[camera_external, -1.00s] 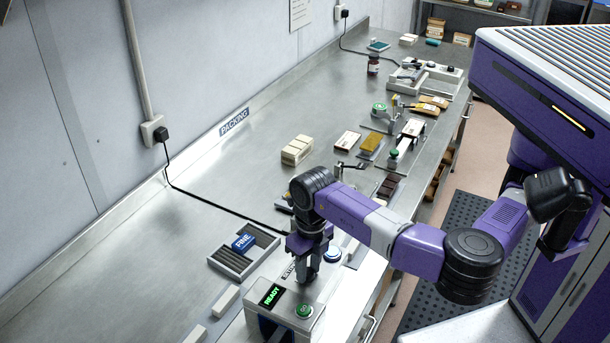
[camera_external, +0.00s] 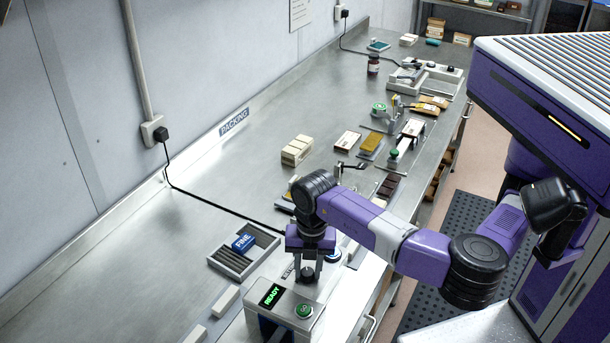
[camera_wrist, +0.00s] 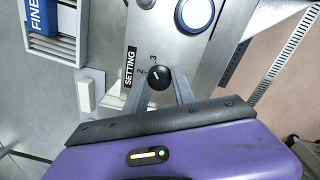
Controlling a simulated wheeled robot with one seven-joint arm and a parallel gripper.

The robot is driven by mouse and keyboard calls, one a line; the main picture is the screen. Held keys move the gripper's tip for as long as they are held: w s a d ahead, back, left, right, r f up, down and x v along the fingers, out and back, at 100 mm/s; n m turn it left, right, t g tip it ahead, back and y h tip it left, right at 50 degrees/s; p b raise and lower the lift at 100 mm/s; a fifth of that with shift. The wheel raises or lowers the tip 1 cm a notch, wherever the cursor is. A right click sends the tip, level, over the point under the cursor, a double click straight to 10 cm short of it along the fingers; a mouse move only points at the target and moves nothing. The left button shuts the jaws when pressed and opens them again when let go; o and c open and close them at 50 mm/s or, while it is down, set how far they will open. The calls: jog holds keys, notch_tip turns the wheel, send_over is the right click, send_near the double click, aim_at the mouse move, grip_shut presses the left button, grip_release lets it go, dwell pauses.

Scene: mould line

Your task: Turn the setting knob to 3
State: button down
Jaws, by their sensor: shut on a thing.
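The setting knob (camera_wrist: 160,78) is a small round black knob with a white mark, on the grey machine panel (camera_wrist: 178,50). It sits beside a black SETTING label (camera_wrist: 130,67). The printed numbers 2 and 3 show at its upper left and top in the wrist view. The white mark points toward the upper side, but it is too small to tell exactly which number it meets. My gripper (camera_external: 308,275) points straight down over the panel. Its two fingers are shut on the knob from both sides.
A blue-ringed button (camera_wrist: 195,13) is close beyond the knob. A slotted tray (camera_external: 232,265) with a blue FINE block (camera_external: 243,243) lies to the left.

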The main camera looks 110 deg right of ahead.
aim_at(309, 273)
jog(key=shift+m, duration=0.7)
jog(key=c, duration=1)
grip_release()
jog(key=shift+c, duration=0.2)
jog(key=shift+r, duration=0.1)
jog(key=r, duration=0.7)
jog(key=shift+s+a+r, duration=0.1)
jog(key=shift+s+r, duration=0.1)
jog(key=shift+r, duration=0.15)
